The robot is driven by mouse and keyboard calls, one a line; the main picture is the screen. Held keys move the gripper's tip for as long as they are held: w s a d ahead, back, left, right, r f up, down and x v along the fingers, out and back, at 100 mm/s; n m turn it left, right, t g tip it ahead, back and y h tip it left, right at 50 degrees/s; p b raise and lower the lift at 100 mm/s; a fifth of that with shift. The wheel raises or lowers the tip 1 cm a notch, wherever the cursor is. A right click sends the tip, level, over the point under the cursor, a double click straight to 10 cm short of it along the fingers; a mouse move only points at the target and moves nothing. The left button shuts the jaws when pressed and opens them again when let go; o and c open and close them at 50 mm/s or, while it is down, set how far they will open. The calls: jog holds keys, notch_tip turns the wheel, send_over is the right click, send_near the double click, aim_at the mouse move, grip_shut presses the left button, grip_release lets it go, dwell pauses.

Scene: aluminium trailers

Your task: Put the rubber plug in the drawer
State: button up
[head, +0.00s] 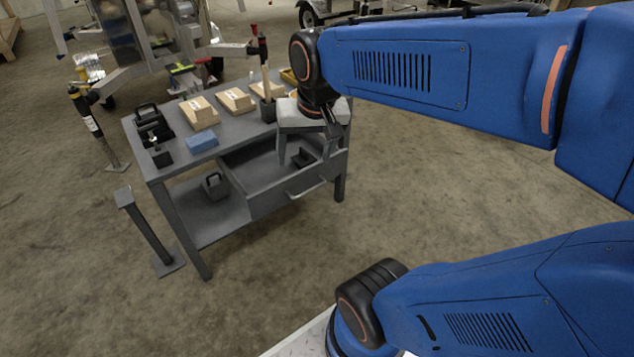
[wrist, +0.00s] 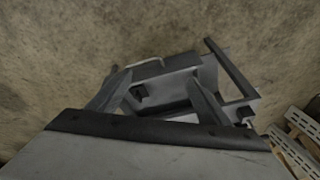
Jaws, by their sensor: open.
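The grey workbench's drawer (head: 262,190) is pulled out, with its handle at the front; it also shows in the wrist view (wrist: 238,70). A small dark block (head: 303,158), perhaps the rubber plug, lies inside the drawer towards its right end. A small dark block also shows in the wrist view (wrist: 138,92), close to the left finger. My gripper (head: 304,156) points down over the right part of the drawer, its fingers apart around the block. In the wrist view my gripper (wrist: 160,90) has a clear gap between its fingers. I cannot tell whether a finger touches the block.
On the bench top (head: 180,175) are a blue block (head: 201,141), pale wooden blocks (head: 198,110), and dark items (head: 150,122) at the left. A dark item (head: 214,186) sits on the lower shelf. A short post (head: 148,228) stands left. The floor in front is clear.

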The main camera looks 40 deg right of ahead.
jog(key=s+a+f+n+t, duration=0.1)
jog(key=s+n, duration=0.3)
jog(key=s, duration=0.4)
jog(key=shift+a+f+n, duration=0.35)
jog(key=shift+a+n, duration=0.05)
jog(key=shift+a, duration=0.25)
